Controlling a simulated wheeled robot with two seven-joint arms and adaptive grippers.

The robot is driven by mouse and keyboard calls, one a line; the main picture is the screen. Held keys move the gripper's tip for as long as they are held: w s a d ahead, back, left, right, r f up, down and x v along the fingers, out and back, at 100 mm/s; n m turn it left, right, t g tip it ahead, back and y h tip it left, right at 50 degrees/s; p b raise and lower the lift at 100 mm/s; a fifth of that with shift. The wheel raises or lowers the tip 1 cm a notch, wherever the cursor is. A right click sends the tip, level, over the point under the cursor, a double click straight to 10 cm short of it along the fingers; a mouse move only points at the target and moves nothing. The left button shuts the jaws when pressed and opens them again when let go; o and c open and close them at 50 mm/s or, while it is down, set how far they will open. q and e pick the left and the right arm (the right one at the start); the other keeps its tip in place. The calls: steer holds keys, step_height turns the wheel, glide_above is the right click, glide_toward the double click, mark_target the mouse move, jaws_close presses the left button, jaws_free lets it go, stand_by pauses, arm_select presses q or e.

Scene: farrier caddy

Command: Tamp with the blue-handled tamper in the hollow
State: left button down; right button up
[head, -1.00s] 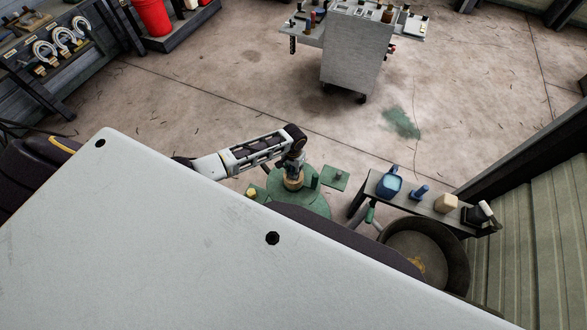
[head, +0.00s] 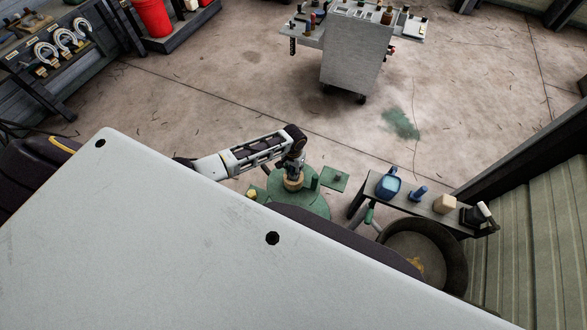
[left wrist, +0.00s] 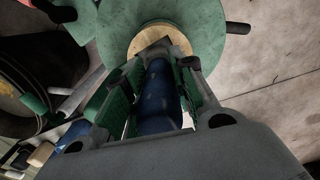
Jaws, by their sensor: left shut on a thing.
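My left gripper (left wrist: 158,85) is shut on the blue handle of the tamper (left wrist: 158,95) in the left wrist view. The handle runs away from the camera toward a round pale wooden piece (left wrist: 176,34) on a green round stand (left wrist: 113,22). In the head view, my left gripper (head: 296,171) points down just above the wooden piece (head: 293,184) on the green stand (head: 315,207). My right gripper is not in view.
A grey cart (head: 352,58) is farther back, with open floor between.

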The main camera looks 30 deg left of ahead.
arm_select(q)
steer(key=shift+r, duration=0.1)
steer(key=shift+r+p, duration=1.5)
steer(key=shift+p, duration=0.1)
steer(key=shift+r, duration=1.2)
